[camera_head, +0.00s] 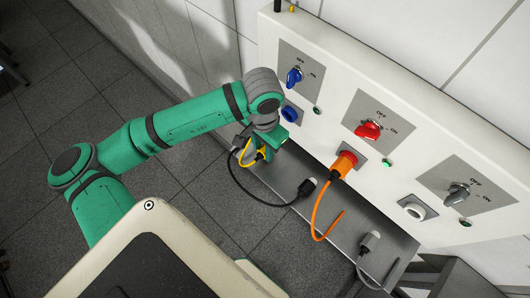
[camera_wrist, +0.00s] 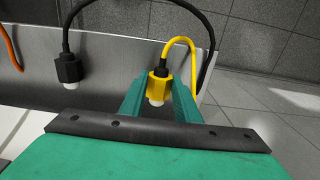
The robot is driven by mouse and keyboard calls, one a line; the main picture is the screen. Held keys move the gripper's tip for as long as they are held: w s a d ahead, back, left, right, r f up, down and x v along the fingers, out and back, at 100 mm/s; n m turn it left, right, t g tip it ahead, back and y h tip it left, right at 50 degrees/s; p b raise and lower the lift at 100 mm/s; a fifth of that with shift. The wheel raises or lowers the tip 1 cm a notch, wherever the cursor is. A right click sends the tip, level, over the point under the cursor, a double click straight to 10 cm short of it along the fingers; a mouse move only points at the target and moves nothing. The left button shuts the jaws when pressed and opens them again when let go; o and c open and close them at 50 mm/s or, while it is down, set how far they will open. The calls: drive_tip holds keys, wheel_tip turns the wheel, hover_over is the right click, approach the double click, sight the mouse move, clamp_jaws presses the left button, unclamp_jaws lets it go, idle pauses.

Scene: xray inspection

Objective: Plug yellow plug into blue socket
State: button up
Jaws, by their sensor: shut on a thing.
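In the wrist view, my gripper (camera_wrist: 160,98) is shut on the yellow plug (camera_wrist: 158,82), one green finger on each side. The plug's pale tip points toward the camera and its yellow cable (camera_wrist: 184,42) loops up behind it. In the head view, my gripper (camera_head: 268,150) is beside the panel's left end, just below the blue socket (camera_head: 289,114). The yellow plug (camera_head: 261,154) shows partly there, apart from the socket. The blue socket is on the white panel, below the blue switch (camera_head: 294,76); it is not in the wrist view.
An orange plug (camera_head: 344,164) sits in the socket below the red switch (camera_head: 368,131). A white socket (camera_head: 414,209) is empty under the grey switch (camera_head: 457,194).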

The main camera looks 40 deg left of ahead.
sight(263, 150)
drive_tip(key=shift+r, duration=2.5)
